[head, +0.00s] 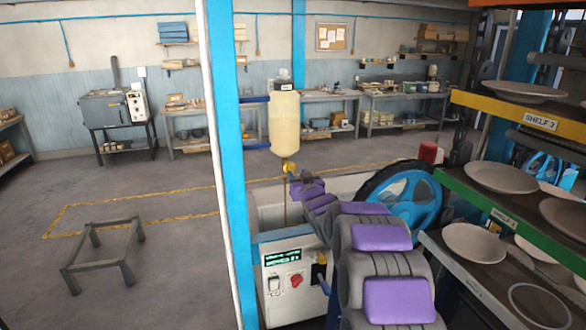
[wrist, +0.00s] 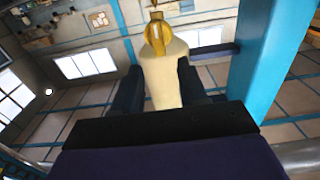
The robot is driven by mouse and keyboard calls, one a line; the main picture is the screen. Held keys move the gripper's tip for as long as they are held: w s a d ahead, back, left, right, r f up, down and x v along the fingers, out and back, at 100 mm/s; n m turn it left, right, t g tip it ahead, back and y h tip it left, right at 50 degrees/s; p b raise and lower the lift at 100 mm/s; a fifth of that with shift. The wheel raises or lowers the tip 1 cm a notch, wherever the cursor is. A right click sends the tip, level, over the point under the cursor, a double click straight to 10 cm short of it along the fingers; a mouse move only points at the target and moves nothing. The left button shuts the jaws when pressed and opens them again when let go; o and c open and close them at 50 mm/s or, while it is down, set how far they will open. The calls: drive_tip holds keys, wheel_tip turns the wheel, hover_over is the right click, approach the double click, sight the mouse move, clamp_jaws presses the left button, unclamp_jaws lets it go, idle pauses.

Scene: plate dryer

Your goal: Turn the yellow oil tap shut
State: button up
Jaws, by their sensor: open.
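The yellow oil tap (head: 288,166) sits under a cream oil bottle (head: 285,120) beside the blue post. A thin brownish line drops below the tap; I cannot tell if it is oil or a tube. In the wrist view the yellow tap (wrist: 157,36) is upside down, above the bottle (wrist: 164,82). My gripper (wrist: 158,68) is open, with a dark finger on each side of the bottle in the picture. In the head view my gripper (head: 302,180) is small, just right of and below the tap, partly hidden by my arm. I see no contact with the tap.
A blue post (head: 222,150) stands close left of the bottle. Below is a white control box (head: 287,283) with a red knob. A blue wheel (head: 405,205) and shelves of plates (head: 507,175) stand right of my arm. The floor at left is open around a low metal frame (head: 103,245).

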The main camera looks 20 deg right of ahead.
sight(292, 167)
drive_tip(key=shift+w+p, duration=0.5)
drive_tip(key=shift+w, duration=2.5)
drive_tip(key=shift+c, duration=0.4)
clamp_jaws()
